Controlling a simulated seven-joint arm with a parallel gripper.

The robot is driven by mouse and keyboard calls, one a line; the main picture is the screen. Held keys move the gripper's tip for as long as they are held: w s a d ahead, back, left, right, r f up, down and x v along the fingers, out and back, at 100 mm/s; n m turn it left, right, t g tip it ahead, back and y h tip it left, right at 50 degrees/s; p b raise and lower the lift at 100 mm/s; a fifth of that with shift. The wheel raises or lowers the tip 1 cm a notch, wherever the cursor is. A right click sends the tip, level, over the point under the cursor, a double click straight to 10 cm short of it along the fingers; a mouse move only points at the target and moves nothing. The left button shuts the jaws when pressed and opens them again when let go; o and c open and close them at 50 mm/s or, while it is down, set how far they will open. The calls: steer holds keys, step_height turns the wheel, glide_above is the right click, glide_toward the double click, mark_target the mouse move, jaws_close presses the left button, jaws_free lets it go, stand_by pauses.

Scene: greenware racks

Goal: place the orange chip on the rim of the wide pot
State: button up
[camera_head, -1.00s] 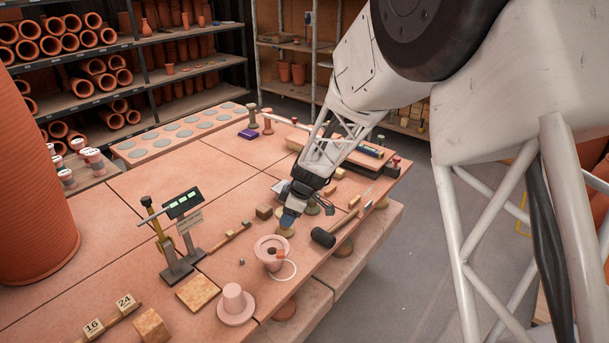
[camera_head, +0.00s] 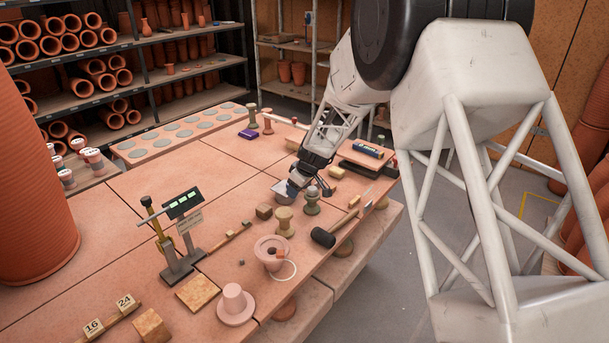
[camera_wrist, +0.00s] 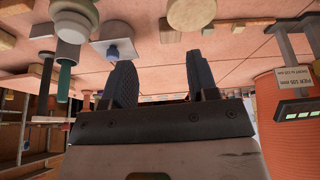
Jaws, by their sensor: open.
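The wide pot (camera_head: 262,245), pale pink with a flared rim, stands near the front right of the table in the head view. A small orange piece that looks like the orange chip (camera_head: 280,254) rests at the right side of its rim, beside a white loop. Whether it lies flat on the rim is too small to tell. My gripper (camera_head: 284,190) is behind the pot, well apart from it, above the far part of the table. In the wrist view my gripper (camera_wrist: 165,82) has its two fingers spread with nothing between them. Neither pot nor chip is clearly identifiable there.
A tan spool-shaped stand (camera_head: 284,222) and a grey-green one (camera_head: 312,202) are between my gripper and the pot. A black-headed mallet (camera_head: 323,237) lies to the right. A pink pot on a disc (camera_head: 235,304) and a display stand (camera_head: 184,230) are in front and left.

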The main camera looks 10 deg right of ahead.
steer(key=w+d+m+h, duration=0.1)
steer(key=w+d+m, duration=0.2)
steer(key=w, duration=0.6)
steer(key=shift+d+f+m+t, duration=0.15)
steer(key=shift+f+m+t, duration=0.15)
steer(key=shift+f+t, duration=0.1)
steer(key=shift+s+r, duration=0.1)
steer(key=shift+s, duration=0.05)
steer(key=s+d+r+m, duration=0.1)
steer(key=s+d+r, duration=0.1)
steer(key=s+r, duration=0.95)
steer(key=s+d+r+m, duration=0.2)
steer(key=s+r, duration=0.7)
steer(key=s, duration=0.5)
steer(key=s+d+r+m+h, duration=0.1)
steer(key=s+d+m, duration=0.1)
steer(key=s, duration=1.5)
steer(key=s+d+r+m+g+h, duration=0.1)
steer(key=s, duration=1.7)
steer(key=shift+d+r+m+h, duration=0.3)
steer(key=shift+d+r+m, duration=0.05)
steer(key=shift+r+m, duration=0.05)
